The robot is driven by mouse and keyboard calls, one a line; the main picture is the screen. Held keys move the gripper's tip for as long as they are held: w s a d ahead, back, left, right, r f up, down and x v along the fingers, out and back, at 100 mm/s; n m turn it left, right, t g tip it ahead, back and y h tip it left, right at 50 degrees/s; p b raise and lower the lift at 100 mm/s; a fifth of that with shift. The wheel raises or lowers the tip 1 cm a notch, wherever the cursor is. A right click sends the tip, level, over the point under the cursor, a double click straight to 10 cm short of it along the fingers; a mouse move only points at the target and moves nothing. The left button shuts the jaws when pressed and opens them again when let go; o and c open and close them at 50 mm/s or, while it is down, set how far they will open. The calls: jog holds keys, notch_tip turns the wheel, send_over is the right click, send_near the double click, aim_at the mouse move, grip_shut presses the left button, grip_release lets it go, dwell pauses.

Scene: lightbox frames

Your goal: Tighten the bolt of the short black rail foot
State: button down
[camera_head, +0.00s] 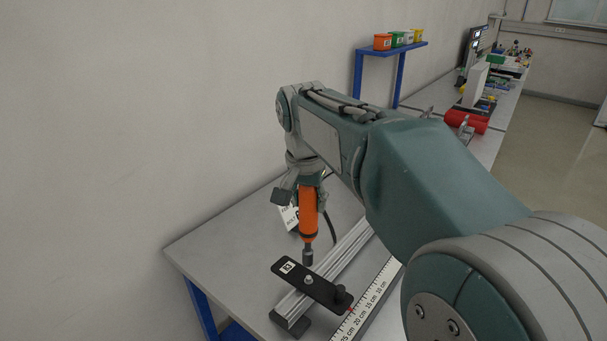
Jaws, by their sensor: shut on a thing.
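My gripper (304,194) is shut on an orange power driver (308,215), held upright with its dark socket tip pointing down. The short black rail foot (325,290) lies across the aluminium rail (340,258) near its front end. In this view the socket tip is just above and slightly behind the bolt, with a small gap in the picture. Whether it touches the bolt cannot be told for sure. My arm hides the far end of the rail.
A ruler (368,300) with centimetre marks lies along the rail's right side. A white label and dark cable show behind the driver. The grey table (225,245) is clear at left, up to the wall.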

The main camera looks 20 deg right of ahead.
aim_at(310, 228)
jog(key=shift+w+d, duration=0.2)
jog(key=shift+w, duration=0.2)
jog(key=shift+w+d+r, duration=0.1)
jog(key=shift+d, duration=0.15)
jog(key=shift+a, duration=0.1)
jog(key=shift+s+a, duration=0.2)
jog(key=shift+a, duration=0.1)
jog(key=shift+d+f, duration=0.2)
jog(key=shift+f, duration=1.55)
jog(key=shift+a+f, duration=0.1)
jog(key=shift+f, duration=1.1)
jog(key=shift+s+f, duration=0.15)
jog(key=shift+f, duration=0.5)
dwell(1.3)
jog(key=shift+r, duration=0.1)
